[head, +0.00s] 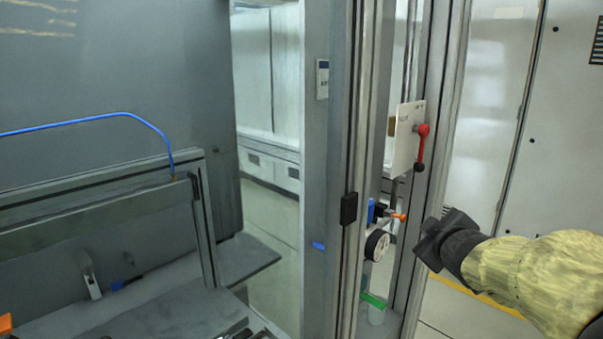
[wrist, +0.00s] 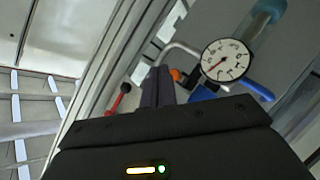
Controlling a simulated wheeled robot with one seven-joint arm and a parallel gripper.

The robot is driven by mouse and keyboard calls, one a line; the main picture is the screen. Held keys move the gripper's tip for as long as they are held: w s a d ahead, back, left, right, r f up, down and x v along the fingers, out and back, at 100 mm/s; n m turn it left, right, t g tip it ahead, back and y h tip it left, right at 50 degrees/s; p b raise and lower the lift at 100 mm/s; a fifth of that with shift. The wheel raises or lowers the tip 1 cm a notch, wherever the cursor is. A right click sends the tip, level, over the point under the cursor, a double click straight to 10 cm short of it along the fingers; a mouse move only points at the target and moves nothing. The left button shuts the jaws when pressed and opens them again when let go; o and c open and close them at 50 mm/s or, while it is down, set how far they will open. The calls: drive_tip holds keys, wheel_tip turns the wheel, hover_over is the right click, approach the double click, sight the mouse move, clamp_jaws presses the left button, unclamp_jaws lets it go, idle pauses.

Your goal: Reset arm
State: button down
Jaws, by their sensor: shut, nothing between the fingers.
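My gripper (head: 432,238) is dark and sits at the right in the head view, at the end of my arm with its yellowish sleeve. It is just right of the upright metal profile. In the wrist view my gripper (wrist: 158,85) has its fingers together with nothing between them. The fingers point towards a panel with a pressure gauge (wrist: 227,60), an orange knob and a blue part. In the head view the gauge (head: 377,246) is left of my gripper, and I cannot tell the exact gap.
A red handle (head: 422,148) on a white plate (head: 407,138) is above my gripper; it also shows in the wrist view (wrist: 121,95). An orange-tipped valve (head: 399,217) sits close to its left. A grey machine frame (head: 205,220) with a blue hose (head: 90,124) fills the left. Pale cabinets stand behind.

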drive_tip(key=s+a+f+m+g+p, duration=0.1)
drive_tip(key=s+a+f+m+g, duration=0.2)
drive_tip(key=s+f, duration=0.3)
drive_tip(key=s+a+f+m+g+p, duration=0.2)
drive_tip(key=s+a+f+g, duration=0.2)
drive_tip(key=s+f, duration=0.2)
drive_tip(key=s+a+f+m+g+y+p, duration=0.1)
drive_tip(key=s+a+f+m+g, duration=0.2)
drive_tip(key=s+f, duration=0.3)
drive_tip(key=shift+s+a+f+m+g+p, duration=0.3)
drive_tip(key=shift+s+a+f+g+p, duration=0.1)
drive_tip(key=shift+s+a+g, duration=0.4)
drive_tip(key=shift+d, duration=0.1)
